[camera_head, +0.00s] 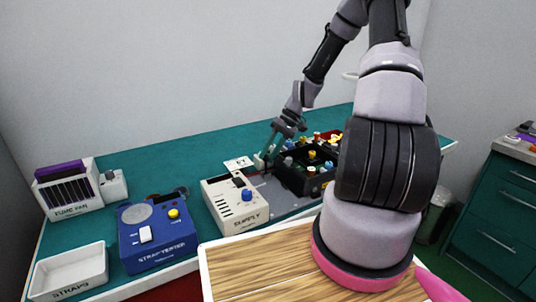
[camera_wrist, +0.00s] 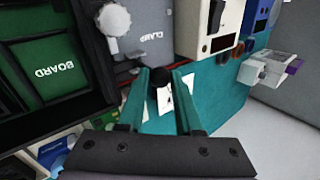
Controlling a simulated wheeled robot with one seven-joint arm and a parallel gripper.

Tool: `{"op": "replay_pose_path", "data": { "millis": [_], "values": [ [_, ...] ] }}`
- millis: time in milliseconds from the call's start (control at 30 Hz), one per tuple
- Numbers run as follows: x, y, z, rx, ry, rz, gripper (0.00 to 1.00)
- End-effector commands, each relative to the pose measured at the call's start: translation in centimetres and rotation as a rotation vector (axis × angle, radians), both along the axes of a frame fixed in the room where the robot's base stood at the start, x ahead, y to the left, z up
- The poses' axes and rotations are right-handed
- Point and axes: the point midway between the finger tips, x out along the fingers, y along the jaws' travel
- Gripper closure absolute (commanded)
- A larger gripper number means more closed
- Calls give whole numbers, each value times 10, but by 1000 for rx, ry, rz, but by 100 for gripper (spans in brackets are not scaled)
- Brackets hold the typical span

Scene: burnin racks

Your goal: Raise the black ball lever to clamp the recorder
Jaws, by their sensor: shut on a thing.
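The black ball (camera_wrist: 160,79) of the lever sits between the teal fingertips of my gripper (camera_wrist: 161,88) in the wrist view. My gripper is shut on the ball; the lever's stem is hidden. The grey clamp plate (camera_wrist: 150,47), lettered CLAMP, lies just beyond the fingertips and carries a pale round knob (camera_wrist: 114,19). In the head view my gripper (camera_head: 266,153) points down behind the supply box, beside the dark rack, and the ball cannot be made out there. I cannot tell which thing is the recorder.
A dark rack (camera_head: 292,178) with colored knobs stands right of my gripper; a green board (camera_wrist: 52,72) sits in a dark frame. The supply box (camera_head: 236,206), blue strap tester (camera_head: 157,236), white straps tray (camera_head: 68,272) and white card (camera_head: 238,163) are left. A wooden top (camera_head: 255,272) is in front.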

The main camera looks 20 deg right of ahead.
Motion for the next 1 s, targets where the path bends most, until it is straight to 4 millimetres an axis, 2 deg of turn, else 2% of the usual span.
{"op": "replay_pose_path", "data": {
  "millis": [67,100,167,567,667,1000],
  "values": [
    [-1,-2,-1,-2,2,-1,100],
    [-1,-2,-1,-3,1,-1,58],
    [-1,-2,-1,-3,1,-1,36],
    [1,-4,4,-3,-1,-2,36],
    [2,-12,15,-4,-2,-4,36],
    [8,-50,70,-5,-2,-4,36]
  ]
}}
